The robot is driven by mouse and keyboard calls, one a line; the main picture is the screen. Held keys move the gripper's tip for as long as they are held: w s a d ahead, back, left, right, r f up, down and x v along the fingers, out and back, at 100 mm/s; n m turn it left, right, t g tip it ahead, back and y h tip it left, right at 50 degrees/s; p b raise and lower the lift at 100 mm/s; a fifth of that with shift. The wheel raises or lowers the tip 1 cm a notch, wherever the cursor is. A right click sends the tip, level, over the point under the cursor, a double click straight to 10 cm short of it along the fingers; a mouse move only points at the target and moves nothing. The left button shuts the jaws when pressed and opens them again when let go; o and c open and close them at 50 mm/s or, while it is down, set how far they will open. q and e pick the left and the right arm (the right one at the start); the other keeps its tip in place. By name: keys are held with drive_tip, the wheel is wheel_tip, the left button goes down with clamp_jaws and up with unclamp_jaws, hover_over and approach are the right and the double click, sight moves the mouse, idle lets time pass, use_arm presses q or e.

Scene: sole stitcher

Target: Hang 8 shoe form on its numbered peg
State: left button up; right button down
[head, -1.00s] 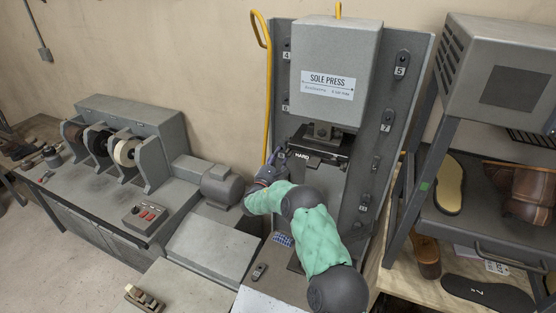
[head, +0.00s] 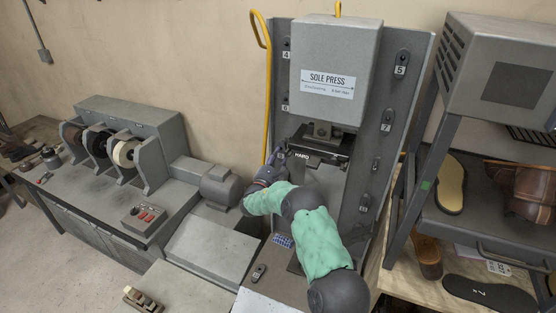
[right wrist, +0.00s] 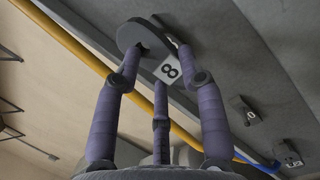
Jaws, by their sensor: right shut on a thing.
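My right gripper (head: 272,171) is at the lower left of the press's back panel, below the number 6 peg. In the right wrist view its purple fingers (right wrist: 157,62) close around a dark grey, rounded flat piece (right wrist: 132,34), which looks like one end of the 8 shoe form. Whether the piece sits on the peg cannot be told. My left gripper is not in view.
A yellow pipe (head: 267,90) runs just left. Numbered pegs (head: 386,121) line the panel's right side. A black form marked 7 (head: 489,294) lies on the right bench.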

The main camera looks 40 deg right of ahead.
sight(281, 153)
drive_tip(key=shift+b+x, duration=1.3)
drive_tip(key=shift+b, duration=0.4)
idle(1.0)
drive_tip(key=shift+d+r+b, duration=0.2)
drive_tip(key=shift+d+b, duration=0.05)
drive_tip(key=shift+b, duration=0.25)
idle(0.5)
drive_tip(key=shift+w+d+f+b, duration=0.2)
drive_tip(key=shift+w+d+b, duration=0.05)
drive_tip(key=shift+d+b, duration=0.1)
drive_tip(key=shift+f, duration=0.1)
